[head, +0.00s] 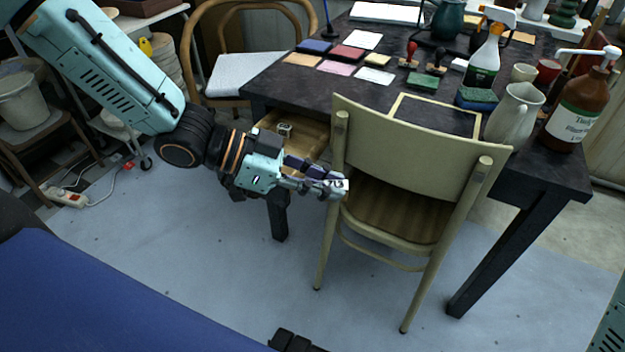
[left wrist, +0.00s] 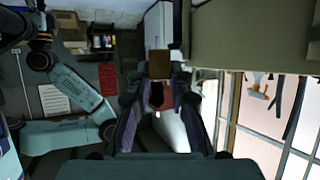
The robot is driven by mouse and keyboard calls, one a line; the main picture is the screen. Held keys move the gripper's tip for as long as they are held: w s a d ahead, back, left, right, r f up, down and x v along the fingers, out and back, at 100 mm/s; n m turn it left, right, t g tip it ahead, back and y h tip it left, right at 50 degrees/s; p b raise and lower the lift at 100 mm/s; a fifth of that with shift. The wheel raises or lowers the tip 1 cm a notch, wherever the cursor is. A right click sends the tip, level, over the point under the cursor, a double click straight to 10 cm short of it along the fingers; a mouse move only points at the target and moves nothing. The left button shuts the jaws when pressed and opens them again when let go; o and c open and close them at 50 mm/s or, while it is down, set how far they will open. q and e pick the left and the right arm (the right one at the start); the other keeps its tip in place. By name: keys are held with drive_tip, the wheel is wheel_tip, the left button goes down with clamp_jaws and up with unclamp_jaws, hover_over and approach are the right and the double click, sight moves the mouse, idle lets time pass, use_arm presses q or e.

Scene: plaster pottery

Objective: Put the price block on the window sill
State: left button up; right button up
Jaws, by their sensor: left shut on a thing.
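My left gripper (head: 333,187) is shut on a small block, the price block (head: 343,185), in front of the pale chair's backrest. Only a small white face with a dark mark shows at the fingertips. In the left wrist view the block (left wrist: 160,63) shows as a brownish square at the tips of my left gripper (left wrist: 159,82). Window panes (left wrist: 245,125) show at the right of the wrist view; I cannot make out the sill there, nor in the head view.
The pale chair (head: 408,145) stands at the dark table (head: 300,88). An open wooden drawer (head: 305,140) holds another small pale block (head: 284,130). A jug (head: 514,112), a brown pump bottle (head: 578,112) and a spray bottle (head: 485,62) crowd the table's right.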

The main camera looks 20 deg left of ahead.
use_arm(q)
drive_tip(key=d+r+m+g+h, duration=0.1)
drive_tip(key=d+r+m+g, duration=0.45)
drive_tip(key=d, duration=0.25)
drive_tip(key=shift+w+d+f+m+g+y, duration=0.7)
drive_tip(key=shift+w+d+f+m+g, duration=1.4)
drive_tip(key=shift+f+g, duration=0.65)
drive_tip(key=s+a+r+n+t+h, duration=0.1)
drive_tip(key=s+a+r+n+t, duration=0.5)
drive_tip(key=a+r+n+t, duration=0.3)
drive_tip(key=w+d+f+m+g+y, duration=0.4)
drive_tip(key=f+m+g, duration=0.5)
drive_tip(key=m+g, duration=0.3)
drive_tip(key=shift+w+d+f+m+g, duration=0.15)
drive_tip(key=shift+w+d+m+g, duration=0.2)
drive_tip(key=shift+d+m, duration=0.55)
